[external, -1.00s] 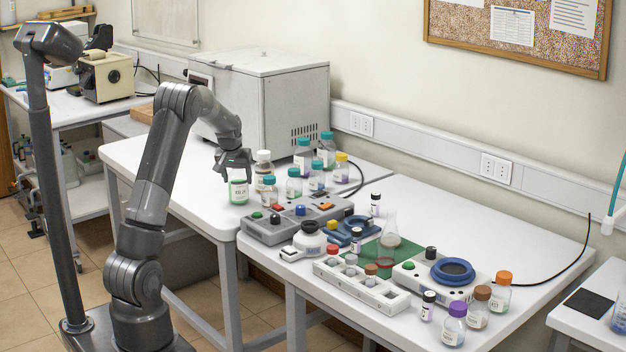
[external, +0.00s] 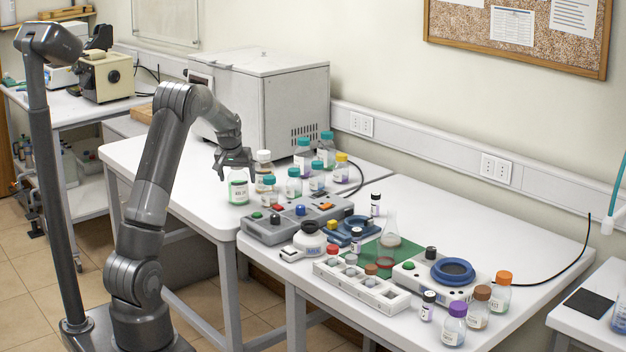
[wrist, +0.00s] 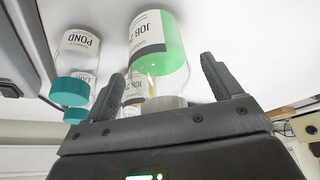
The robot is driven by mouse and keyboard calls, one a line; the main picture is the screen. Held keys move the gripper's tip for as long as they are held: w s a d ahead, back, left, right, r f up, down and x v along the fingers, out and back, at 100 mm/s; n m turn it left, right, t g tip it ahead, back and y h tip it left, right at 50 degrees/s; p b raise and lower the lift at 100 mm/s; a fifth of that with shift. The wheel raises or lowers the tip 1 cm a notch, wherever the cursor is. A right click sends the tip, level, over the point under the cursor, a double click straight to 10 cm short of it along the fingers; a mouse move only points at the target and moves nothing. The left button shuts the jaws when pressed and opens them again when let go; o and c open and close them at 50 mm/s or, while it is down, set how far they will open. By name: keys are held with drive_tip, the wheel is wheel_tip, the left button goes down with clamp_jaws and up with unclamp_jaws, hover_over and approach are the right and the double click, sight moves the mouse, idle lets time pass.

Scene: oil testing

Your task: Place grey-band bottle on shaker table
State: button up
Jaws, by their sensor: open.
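A clear bottle (external: 239,188) with green liquid and a white label stands upright on the left bench, at the left of a bottle group. In the wrist view this bottle (wrist: 160,42) shows a grey cap, and it appears to be the grey-band bottle. My gripper (external: 236,172) is open just above it. In the wrist view the fingers (wrist: 161,70) are apart, with the bottle's neck and cap between them and gaps on both sides. A white unit with a blue ring (external: 453,270) is on the right bench; I cannot tell whether it is the shaker table.
Teal-capped bottles (external: 293,184) and a white-capped bottle (external: 263,166) stand close right of my gripper. A grey control box (external: 290,222) lies in front. A flask (external: 390,233), a white rack (external: 362,287) and several capped bottles crowd the right bench. A large white oven (external: 265,100) stands behind.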

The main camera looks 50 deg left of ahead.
drive_tip(key=v, duration=1.1)
drive_tip(key=shift+r, duration=0.25)
drive_tip(key=s+d+r+m+h, duration=0.1)
drive_tip(key=s+d+r, duration=0.1)
drive_tip(key=s+d, duration=0.35)
drive_tip(key=s+d+r+m+t, duration=0.1)
drive_tip(key=s+d+r, duration=0.1)
drive_tip(key=d, duration=0.6)
drive_tip(key=s+d+r+m+h, duration=0.1)
drive_tip(key=s+d+r+m, duration=0.15)
drive_tip(key=d, duration=0.45)
drive_tip(key=s+d+f+m, duration=0.2)
drive_tip(key=s+d, duration=0.4)
drive_tip(key=s, duration=0.3)
drive_tip(key=s+d+f+m+t+h, duration=0.1)
drive_tip(key=s+d+f, duration=0.2)
drive_tip(key=s+d, duration=0.4)
drive_tip(key=shift+s+d+m, duration=0.35)
drive_tip(key=shift+s, duration=0.65)
